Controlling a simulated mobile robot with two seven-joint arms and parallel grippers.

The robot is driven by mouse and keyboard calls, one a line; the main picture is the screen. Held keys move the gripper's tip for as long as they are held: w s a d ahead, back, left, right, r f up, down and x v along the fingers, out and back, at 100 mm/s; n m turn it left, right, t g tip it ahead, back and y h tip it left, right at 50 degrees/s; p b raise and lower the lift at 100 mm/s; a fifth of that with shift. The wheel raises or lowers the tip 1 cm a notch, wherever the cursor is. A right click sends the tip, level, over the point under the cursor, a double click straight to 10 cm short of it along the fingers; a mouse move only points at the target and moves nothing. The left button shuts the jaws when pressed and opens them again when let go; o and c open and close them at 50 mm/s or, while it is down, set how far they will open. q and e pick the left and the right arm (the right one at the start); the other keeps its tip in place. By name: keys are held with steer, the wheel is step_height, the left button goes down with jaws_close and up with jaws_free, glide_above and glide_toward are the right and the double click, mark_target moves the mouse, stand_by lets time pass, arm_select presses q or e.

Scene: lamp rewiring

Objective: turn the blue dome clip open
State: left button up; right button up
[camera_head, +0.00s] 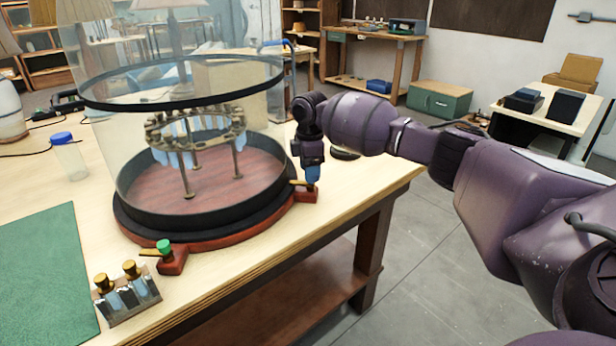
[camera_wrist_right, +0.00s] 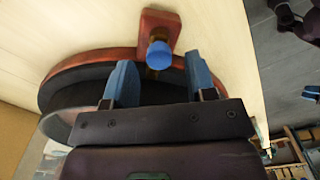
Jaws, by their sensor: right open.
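The blue dome clip (camera_wrist_right: 159,53) has a round blue knob on a red-brown block at the dome base's rim. In the wrist view the knob sits between the tips of my right gripper (camera_wrist_right: 158,68), with a gap on each side. The right gripper is open and points down over the clip. In the head view my right gripper (camera_head: 312,174) hides the blue knob; a brass lever (camera_head: 301,183) shows beside it. The glass dome (camera_head: 120,130) stands on its round dark and red-brown base (camera_head: 205,235). My left gripper is out of view.
A green-knobbed clip (camera_head: 163,246) sits on the base's front. A small rack (camera_head: 127,304) with brass-capped pieces stands near the table's front edge, beside a green mat (camera_head: 45,270). A blue-capped jar (camera_head: 70,160) stands left. The table top right of the base is mostly clear.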

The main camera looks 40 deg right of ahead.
steer(key=shift+f, duration=1)
steer(key=shift+c, duration=0.5)
